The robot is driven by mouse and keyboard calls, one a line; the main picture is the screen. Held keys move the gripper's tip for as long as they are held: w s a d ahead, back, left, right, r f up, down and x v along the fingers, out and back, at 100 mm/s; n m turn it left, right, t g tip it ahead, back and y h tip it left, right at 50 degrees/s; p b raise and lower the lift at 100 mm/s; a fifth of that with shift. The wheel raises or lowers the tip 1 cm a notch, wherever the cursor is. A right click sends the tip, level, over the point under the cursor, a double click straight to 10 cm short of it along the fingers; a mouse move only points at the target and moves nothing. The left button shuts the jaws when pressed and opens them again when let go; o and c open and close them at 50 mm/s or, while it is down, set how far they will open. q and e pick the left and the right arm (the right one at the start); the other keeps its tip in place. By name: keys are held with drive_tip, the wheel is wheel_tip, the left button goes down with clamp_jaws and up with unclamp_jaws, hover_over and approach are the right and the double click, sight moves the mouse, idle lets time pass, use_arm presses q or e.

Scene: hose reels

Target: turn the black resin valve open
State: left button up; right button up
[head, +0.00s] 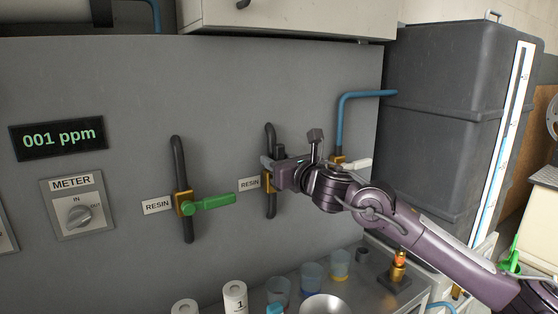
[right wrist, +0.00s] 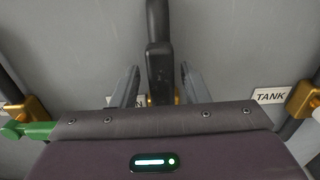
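The black resin valve sits on a vertical black pipe (head: 270,137) at a brass body (head: 267,181), beside the right-hand RESIN label (head: 250,184). In the head view my right gripper (head: 270,170) is in front of this valve and hides most of it. In the right wrist view the black valve handle (right wrist: 159,75) stands between the two fingers of my right gripper (right wrist: 158,88). The fingers are open, with a narrow gap on each side of the handle. The valve's brass body is mostly hidden. My left gripper is not in view.
A green-handled valve (head: 207,202) is to the left. A white-handled valve (head: 357,164) is close on the right, near the blue pipe (head: 341,120). Below stand cups (head: 311,273), a bowl (head: 325,305) and a brass fitting (head: 399,267) on a counter.

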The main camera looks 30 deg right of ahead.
drive_tip(key=shift+s+d, duration=0.1)
drive_tip(key=shift+s, duration=0.35)
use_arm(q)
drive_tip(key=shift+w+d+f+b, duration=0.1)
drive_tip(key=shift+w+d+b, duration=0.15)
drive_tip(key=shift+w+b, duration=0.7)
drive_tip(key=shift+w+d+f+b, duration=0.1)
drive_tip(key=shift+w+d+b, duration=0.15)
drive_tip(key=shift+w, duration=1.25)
use_arm(e)
drive_tip(key=s, duration=0.7)
drive_tip(key=shift+d, duration=0.2)
